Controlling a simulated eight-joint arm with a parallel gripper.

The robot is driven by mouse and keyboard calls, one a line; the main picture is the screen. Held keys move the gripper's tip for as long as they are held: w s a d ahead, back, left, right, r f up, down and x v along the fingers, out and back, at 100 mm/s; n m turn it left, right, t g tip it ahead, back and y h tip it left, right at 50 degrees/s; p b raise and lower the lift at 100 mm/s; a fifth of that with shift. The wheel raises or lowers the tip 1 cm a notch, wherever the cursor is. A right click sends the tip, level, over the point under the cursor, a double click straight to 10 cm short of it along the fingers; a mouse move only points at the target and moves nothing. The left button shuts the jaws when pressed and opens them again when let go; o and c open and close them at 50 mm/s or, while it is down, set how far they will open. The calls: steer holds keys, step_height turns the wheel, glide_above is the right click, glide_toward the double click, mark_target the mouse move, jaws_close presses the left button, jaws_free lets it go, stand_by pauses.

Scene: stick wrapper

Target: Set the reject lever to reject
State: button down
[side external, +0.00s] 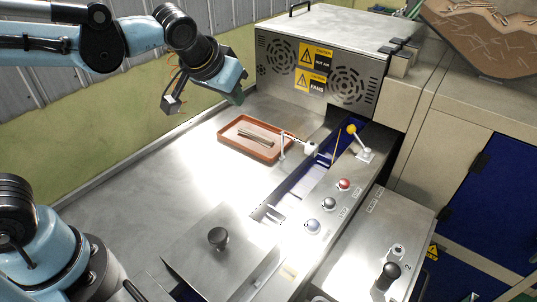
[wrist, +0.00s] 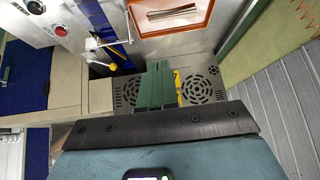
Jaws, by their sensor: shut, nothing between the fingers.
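A lever with a yellow knob (side external: 351,129) stands on a small metal base at the right of the blue channel, near the fan box. Its yellow knob also shows in the wrist view (wrist: 112,66). A second lever with a white knob (side external: 311,149) is just left of it, across the channel. I cannot read which one is marked reject. My gripper (side external: 238,94) is shut and empty, up and left of both levers, in the air in front of the fan box. Its green fingers are together in the wrist view (wrist: 157,86), right of the yellow knob and apart from it.
A brown tray (side external: 223,137) with sticks lies on the steel table. The fan box (side external: 315,92) with caution labels stands behind the levers. A red button (side external: 344,184) and other buttons line the panel. A black knob (side external: 218,237) sits on a plate in front. The table's left is clear.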

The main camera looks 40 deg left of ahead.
steer(key=w+d, duration=0.8)
steer(key=w, duration=0.1)
steer(key=n+t+y, duration=0.1)
steer(key=n+t, duration=0.1)
glide_toward(354, 127)
steer(key=x, duration=0.6)
steer(key=shift+a+f, duration=0.25)
steer(key=shift+f, duration=0.2)
steer(key=shift+w, duration=0.15)
steer(key=shift+w+d+m+h, duration=0.1)
steer(key=shift+w+m+h, duration=0.2)
steer(key=shift+w+m, duration=0.15)
steer(key=shift+w+d, duration=0.1)
steer(key=shift+w, duration=0.1)
